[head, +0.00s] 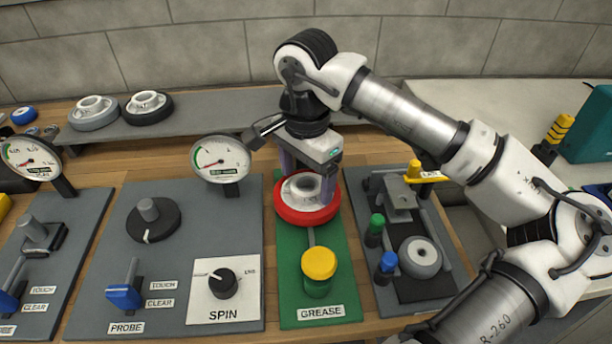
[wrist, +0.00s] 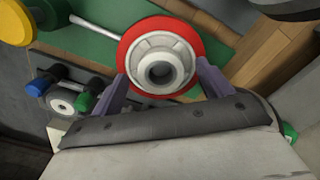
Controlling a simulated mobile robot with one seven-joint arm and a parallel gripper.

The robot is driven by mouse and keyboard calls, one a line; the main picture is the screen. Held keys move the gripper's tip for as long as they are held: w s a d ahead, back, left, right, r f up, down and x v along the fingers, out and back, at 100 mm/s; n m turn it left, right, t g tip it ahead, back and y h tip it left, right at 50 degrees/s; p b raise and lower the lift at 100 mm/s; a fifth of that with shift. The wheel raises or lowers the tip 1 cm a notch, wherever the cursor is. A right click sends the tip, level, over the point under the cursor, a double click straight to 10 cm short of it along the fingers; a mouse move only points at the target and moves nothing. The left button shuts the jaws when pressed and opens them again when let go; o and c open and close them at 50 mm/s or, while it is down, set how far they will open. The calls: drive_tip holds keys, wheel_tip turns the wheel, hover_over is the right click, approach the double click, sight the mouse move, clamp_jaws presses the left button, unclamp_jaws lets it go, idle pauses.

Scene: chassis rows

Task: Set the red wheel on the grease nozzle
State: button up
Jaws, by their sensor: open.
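The red wheel (head: 301,216), with a white hub, lies flat at the far end of the green GREASE plate (head: 289,254). It also shows in the wrist view (wrist: 160,22), where the hub has a dark central hole. My gripper (head: 304,176) is above the wheel and its fingers are open. In the wrist view the fingers (wrist: 164,84) stand on either side of the hub, apart from each other. I cannot tell whether they touch it. The grease nozzle is not visible; the wheel covers that end of the plate. A rod runs from there to a yellow-capped green post (head: 318,265).
The grey SPIN and PROBE board (head: 190,255) with a dial gauge (head: 220,160) is left of the green plate. A dark fixture with blue and green knobs (head: 388,262) is close on the right. Two wheels (head: 147,107) sit on the back shelf (head: 215,105).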

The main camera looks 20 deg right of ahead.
wheel_tip(320, 180, up, 13)
idle(0.3)
drive_tip(key=shift+s, duration=0.1)
idle(0.4)
